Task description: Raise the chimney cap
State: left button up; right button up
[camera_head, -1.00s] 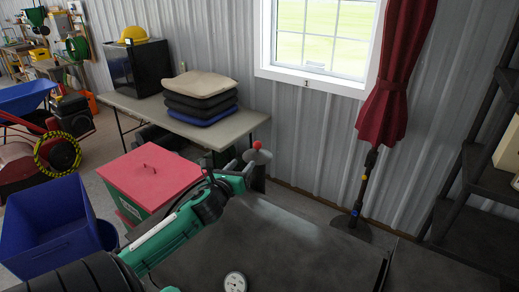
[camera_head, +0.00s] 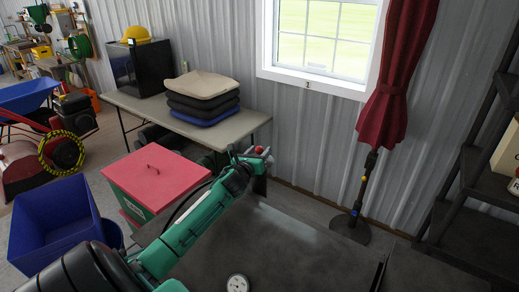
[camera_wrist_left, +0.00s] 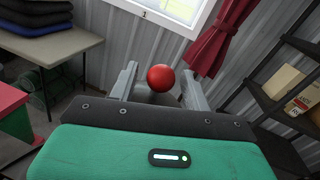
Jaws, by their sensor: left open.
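The chimney cap's red ball knob (camera_head: 259,150) stands at the far edge of the dark grill-like body (camera_head: 290,245). My left gripper (camera_head: 262,155) reaches it from the left, and its arm hides much of the chimney below. In the left wrist view the red knob (camera_wrist_left: 161,78) sits between the two grey fingers of my open left gripper (camera_wrist_left: 163,84), with a gap on each side. A grey part shows below the knob, mostly hidden by the gripper body. I cannot tell whether a finger touches the cap. My right gripper is not in view.
A table (camera_head: 225,131) with stacked cushions (camera_head: 200,98) stands behind on the left. A red-lidded box (camera_head: 155,178) and a blue bin (camera_head: 55,225) are beside my left arm.

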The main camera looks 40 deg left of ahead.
pick_arm(q)
jog(key=shift+w, duration=0.3)
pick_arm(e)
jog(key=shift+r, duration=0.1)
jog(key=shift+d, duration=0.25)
